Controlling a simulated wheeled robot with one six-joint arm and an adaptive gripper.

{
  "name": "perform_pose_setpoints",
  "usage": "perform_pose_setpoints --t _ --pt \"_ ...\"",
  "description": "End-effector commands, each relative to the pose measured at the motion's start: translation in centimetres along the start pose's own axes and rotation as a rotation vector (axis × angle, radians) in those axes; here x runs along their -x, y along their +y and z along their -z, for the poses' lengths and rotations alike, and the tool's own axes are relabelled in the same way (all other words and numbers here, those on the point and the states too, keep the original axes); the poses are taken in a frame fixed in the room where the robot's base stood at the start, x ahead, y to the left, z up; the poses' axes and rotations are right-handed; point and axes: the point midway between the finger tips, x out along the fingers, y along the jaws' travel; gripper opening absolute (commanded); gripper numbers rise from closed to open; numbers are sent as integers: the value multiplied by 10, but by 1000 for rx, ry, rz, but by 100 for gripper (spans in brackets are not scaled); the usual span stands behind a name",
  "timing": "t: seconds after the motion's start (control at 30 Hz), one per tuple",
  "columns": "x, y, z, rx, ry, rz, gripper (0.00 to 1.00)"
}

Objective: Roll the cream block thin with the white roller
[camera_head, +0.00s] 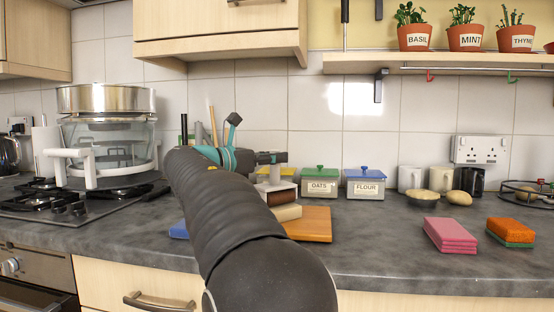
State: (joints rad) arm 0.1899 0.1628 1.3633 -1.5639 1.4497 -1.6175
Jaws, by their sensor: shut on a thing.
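My gripper (270,158) is beyond my arm, low over the counter, and is shut on a mostly hidden pale thing. This appears to be the white roller (276,173); its full shape and its ends cannot be made out. The cream block (288,212) lies on a wooden board (314,227), just right of my arm, which covers its left part. A dark red-brown thing with a pale edge (284,193) shows between the gripper and the cream block. Whether the roller touches the block cannot be told.
Oats (320,187) and flour (364,189) tins stand behind the board. A pink sponge stack (450,235) and an orange-green sponge (510,231) lie at the right. A large glass pot (108,145) stands on the hob at left. Counter between board and pink sponges is clear.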

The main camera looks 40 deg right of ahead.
Motion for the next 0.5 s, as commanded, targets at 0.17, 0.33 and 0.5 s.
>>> perform_pose_setpoints --t 0.17,0.33,0.5 --pt "0 11 2 0 -1 0 0" --pt "0 18 3 -1 -1 0 0" --pt "0 13 5 -1 -1 0 0"
